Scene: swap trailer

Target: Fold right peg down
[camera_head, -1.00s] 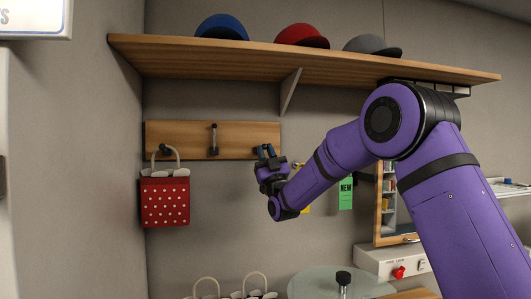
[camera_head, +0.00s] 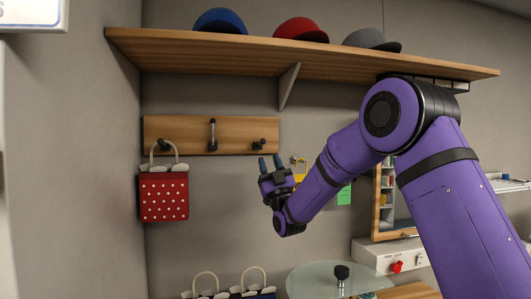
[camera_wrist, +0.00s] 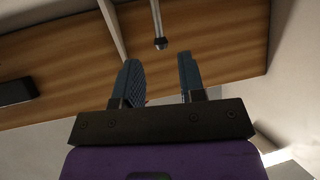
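The wooden peg board (camera_head: 180,130) is on the back wall below the shelf. Its right peg (camera_head: 259,143) shows as a short dark shape low on the board, sticking outward rather than standing up. The middle peg (camera_head: 213,135) stands upright, with a metal shaft and dark ends. The left peg (camera_head: 163,146) holds a red dotted bag (camera_head: 164,196) by its handle. My gripper (camera_head: 271,162) is just below and right of the right peg, apart from it in the picture. Its fingers point up, open and empty; the wrist view also shows my gripper (camera_wrist: 160,80) with a clear gap.
The wooden shelf (camera_head: 230,48) with blue, red and grey caps runs above, held by a bracket (camera_head: 288,85). A yellow padlock-like tag (camera_head: 300,172) hangs behind my gripper. A round glass table (camera_head: 325,280) and more bags stand below. The wrist view shows a thin rod (camera_wrist: 158,25) against wood.

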